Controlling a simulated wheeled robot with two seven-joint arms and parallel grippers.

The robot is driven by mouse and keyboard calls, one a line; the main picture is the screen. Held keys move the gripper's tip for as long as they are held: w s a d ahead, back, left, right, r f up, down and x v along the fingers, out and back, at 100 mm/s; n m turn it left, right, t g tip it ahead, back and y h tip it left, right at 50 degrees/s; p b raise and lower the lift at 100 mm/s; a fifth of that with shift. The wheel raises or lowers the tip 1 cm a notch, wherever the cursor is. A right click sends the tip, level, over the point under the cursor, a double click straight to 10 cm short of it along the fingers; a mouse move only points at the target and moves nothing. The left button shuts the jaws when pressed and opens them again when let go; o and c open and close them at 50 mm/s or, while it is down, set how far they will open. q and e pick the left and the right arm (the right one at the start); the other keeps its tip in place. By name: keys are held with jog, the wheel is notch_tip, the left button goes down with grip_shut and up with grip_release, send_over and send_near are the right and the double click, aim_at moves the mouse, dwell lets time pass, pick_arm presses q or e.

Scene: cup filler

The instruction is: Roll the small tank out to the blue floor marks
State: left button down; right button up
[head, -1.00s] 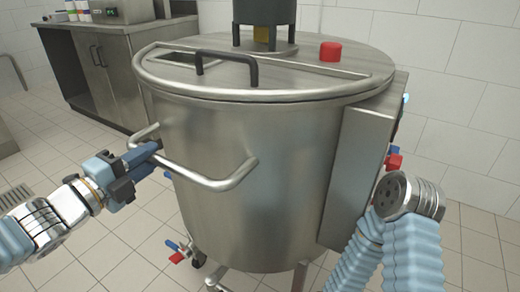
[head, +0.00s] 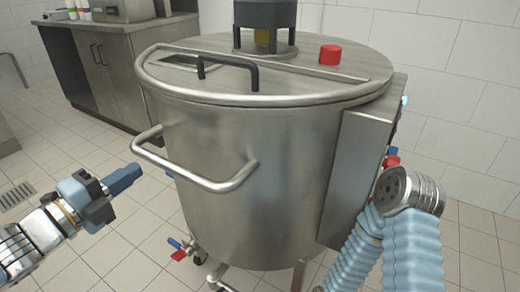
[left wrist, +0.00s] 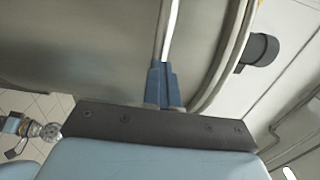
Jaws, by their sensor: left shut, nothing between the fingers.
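The small tank (head: 260,170) is a round steel vessel on castors, standing upright in the middle of the head view. Its U-shaped steel handle (head: 200,182) sticks out of the front left wall. My left gripper (head: 128,178) is shut and empty, just left of the handle and apart from it. In the left wrist view the closed blue fingers of my left gripper (left wrist: 165,85) point along the handle bar (left wrist: 168,30), with the tank wall (left wrist: 80,50) behind. My right arm shows at the right, but its gripper is out of view. No blue floor marks are visible.
A steel cabinet (head: 105,75) with bottles on top stands behind left. A floor drain (head: 15,195) lies at the far left. A valve with red and blue levers (head: 180,250) juts out low at the tank's front left. Tiled floor at the left is free.

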pick_arm(q)
jog(key=p+v, duration=0.1)
jog(key=v, duration=2.6)
dwell(0.5)
jog(key=c, duration=1.8)
grip_release()
jog(key=shift+s, duration=0.1)
jog(key=shift+c, duration=0.2)
jog(key=o, duration=1.8)
jog(key=shift+o, duration=0.2)
jog(key=b+v, duration=0.3)
jog(key=v, duration=0.6)
jog(key=shift+r, duration=0.15)
